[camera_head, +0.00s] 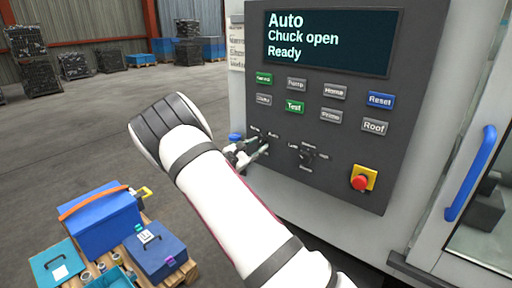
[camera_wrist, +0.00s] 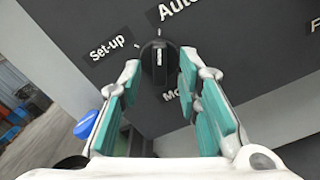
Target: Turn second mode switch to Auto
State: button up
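A black rotary mode switch (camera_wrist: 157,62) sits on the dark control panel (camera_head: 345,120), with "Set-up" to its left and "Auto" above it in the wrist view. Its white line stands roughly upright there, toward the tick under "Auto". My gripper (camera_wrist: 160,75) is open, with one teal-padded finger on each side of the switch; I cannot tell whether they touch it. In the head view my gripper (camera_head: 250,151) is at the left rotary switch and partly hides it. The display (camera_head: 325,42) reads "Auto", "Chuck open", "Ready".
Another rotary switch (camera_head: 306,155) is just to the right. A red emergency stop button (camera_head: 361,182) on a yellow plate is farther right. Rows of push buttons (camera_head: 295,106) are above. A blue door handle (camera_head: 470,174) is at far right. Blue boxes (camera_head: 102,222) stand on a pallet at lower left.

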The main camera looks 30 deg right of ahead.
jog(key=v, duration=1.2)
jog(key=s+d+r+m+g+y, duration=0.1)
jog(key=s+r+m+g+y, duration=0.3)
jog(key=s, duration=0.5)
jog(key=s+d+r+m+g+y, duration=0.1)
jog(key=s+r+m+g+y, duration=0.2)
jog(key=s+m, duration=0.45)
jog(key=s+a+r+m+t+y, duration=0.2)
jog(key=s+a+r+t+y, duration=0.1)
jog(key=s+a, duration=0.4)
jog(key=s+a+r+m+t+y, duration=0.2)
jog(key=s+a+r+y, duration=0.4)
jog(key=s, duration=0.8)
jog(key=shift+s+a+t+y, duration=0.25)
jog(key=shift+a+t+y, duration=0.25)
jog(key=shift+a+t, duration=0.3)
jog(key=shift+r, duration=0.1)
